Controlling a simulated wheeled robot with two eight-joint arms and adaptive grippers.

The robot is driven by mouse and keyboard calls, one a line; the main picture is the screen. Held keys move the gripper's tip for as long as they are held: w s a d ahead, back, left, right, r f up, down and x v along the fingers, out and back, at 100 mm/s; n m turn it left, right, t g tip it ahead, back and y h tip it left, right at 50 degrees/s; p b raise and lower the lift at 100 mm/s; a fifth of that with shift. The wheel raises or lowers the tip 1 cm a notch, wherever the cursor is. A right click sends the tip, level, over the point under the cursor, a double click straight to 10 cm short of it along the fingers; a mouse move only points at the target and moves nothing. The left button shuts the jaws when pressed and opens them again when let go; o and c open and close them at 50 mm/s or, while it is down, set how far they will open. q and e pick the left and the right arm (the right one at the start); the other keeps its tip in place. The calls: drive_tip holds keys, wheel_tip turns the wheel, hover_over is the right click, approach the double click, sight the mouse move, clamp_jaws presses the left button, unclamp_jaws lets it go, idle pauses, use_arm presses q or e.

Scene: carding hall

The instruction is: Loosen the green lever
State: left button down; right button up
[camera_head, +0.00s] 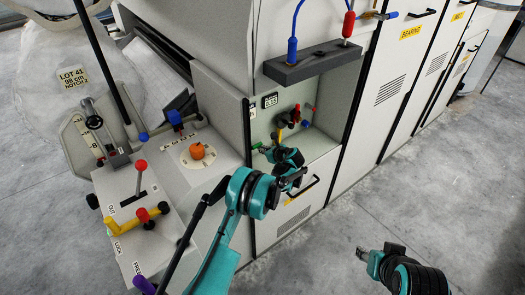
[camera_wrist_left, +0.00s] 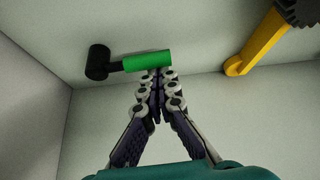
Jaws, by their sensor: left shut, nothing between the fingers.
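The green lever (camera_wrist_left: 147,62) shows in the left wrist view as a green grip on a black pivot (camera_wrist_left: 97,62), lying nearly level on a pale wall. My left gripper (camera_wrist_left: 157,74) is shut and empty. Its fingertips are at the lower edge of the green grip, near the right end; I cannot tell whether they touch it. In the head view the lever (camera_head: 257,146) is a small green piece in the open recess, and my left gripper (camera_head: 271,153) reaches in beside it, partly hiding it. My right gripper (camera_head: 376,254) is low over the floor, far from the lever.
A yellow lever (camera_wrist_left: 247,50) is to the right on the same wall. Red, yellow and black fittings (camera_head: 292,116) stand deeper in the recess. A dark bar (camera_head: 313,62) with red and blue plugs is above. A control panel (camera_head: 128,240) with coloured handles is at left.

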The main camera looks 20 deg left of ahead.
use_arm(q)
drive_tip(key=shift+s+r+n+t+h, duration=0.1)
drive_tip(key=shift+r+n+t+h, duration=0.2)
drive_tip(key=shift+r+n+t, duration=0.3)
drive_tip(key=s+a+r+p, duration=0.1)
drive_tip(key=s+a+r, duration=0.2)
drive_tip(key=r, duration=0.3)
drive_tip(key=shift+s+a+n, duration=0.3)
drive_tip(key=shift+s+a, duration=0.05)
drive_tip(key=shift+s, duration=0.4)
drive_tip(key=shift+s+a, duration=0.15)
drive_tip(key=shift+a, duration=0.05)
idle(0.4)
